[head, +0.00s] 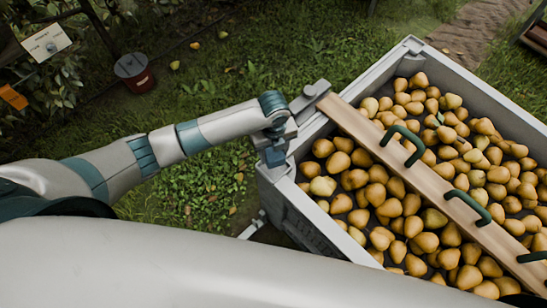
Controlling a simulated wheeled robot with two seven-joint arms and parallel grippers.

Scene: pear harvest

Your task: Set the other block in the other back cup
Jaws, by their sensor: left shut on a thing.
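My left arm reaches in from the left, and its gripper (273,152) points down at the near-left corner of the grey bin (278,172). The gripper is shut on a block, which the gripper's own body hides almost wholly. I cannot tell whether the block touches the bin. A grey fitting (312,93) sits on the bin's left rim, at the end of a wooden board, just above and right of the gripper. I cannot make out a back cup for certain. My right gripper is not in view.
The wooden board (365,132) with green handles (402,141) lies across the bin over many yellow pears (405,245). A dark red pot (137,76) stands on the grass at upper left. Open grass lies left of the bin.

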